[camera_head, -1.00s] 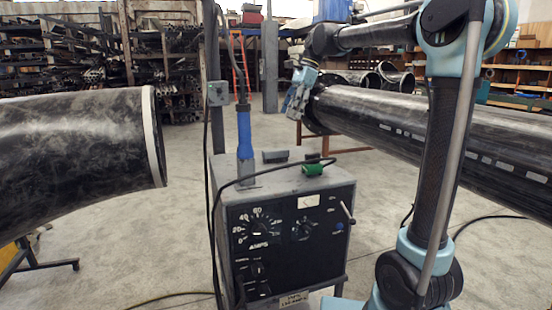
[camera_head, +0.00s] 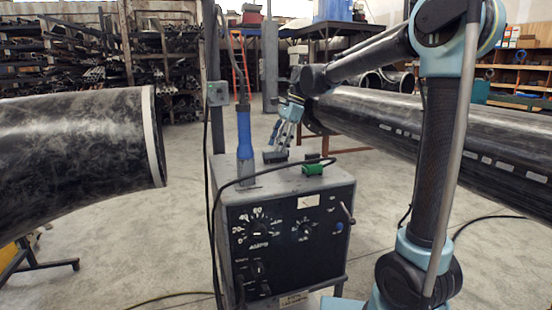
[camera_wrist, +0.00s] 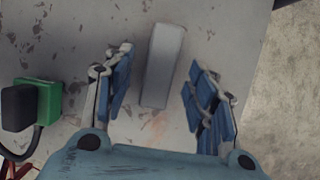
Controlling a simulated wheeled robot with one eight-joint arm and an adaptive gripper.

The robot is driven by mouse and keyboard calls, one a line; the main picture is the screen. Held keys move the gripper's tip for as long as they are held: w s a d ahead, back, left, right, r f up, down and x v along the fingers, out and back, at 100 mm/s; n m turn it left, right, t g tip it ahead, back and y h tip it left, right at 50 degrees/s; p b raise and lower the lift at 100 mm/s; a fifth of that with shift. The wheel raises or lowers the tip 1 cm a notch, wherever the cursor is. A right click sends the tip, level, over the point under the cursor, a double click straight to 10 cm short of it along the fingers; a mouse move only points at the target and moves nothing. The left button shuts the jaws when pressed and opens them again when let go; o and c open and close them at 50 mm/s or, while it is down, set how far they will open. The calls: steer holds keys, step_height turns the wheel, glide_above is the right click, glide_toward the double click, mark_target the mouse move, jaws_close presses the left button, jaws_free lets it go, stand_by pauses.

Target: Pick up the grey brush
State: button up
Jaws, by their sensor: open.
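The grey brush shows as a plain grey oblong block (camera_wrist: 163,65) on the top of the welding machine in the wrist view. In the head view it is a small dark grey block (camera_head: 274,157) near the back of that top. My gripper (camera_head: 281,143) is just above it, with fingers pointing down. In the wrist view my gripper (camera_wrist: 158,70) is open, its blue-padded fingers on either side of the brush's near part. Gaps show between the brush and both fingers. The exact height of the fingertips above the top cannot be told.
The welding machine (camera_head: 290,230) has a green cable connector (camera_head: 314,169) on top, and an upright blue-handled tool (camera_head: 244,135) stands left of the brush. A large pipe (camera_head: 430,125) lies behind my arm. Another pipe (camera_head: 80,145) is at left.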

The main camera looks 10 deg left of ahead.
mark_target(276, 153)
steer(key=shift+x, duration=1.85)
steer(key=shift+f, duration=0.25)
steer(key=c, duration=1.2)
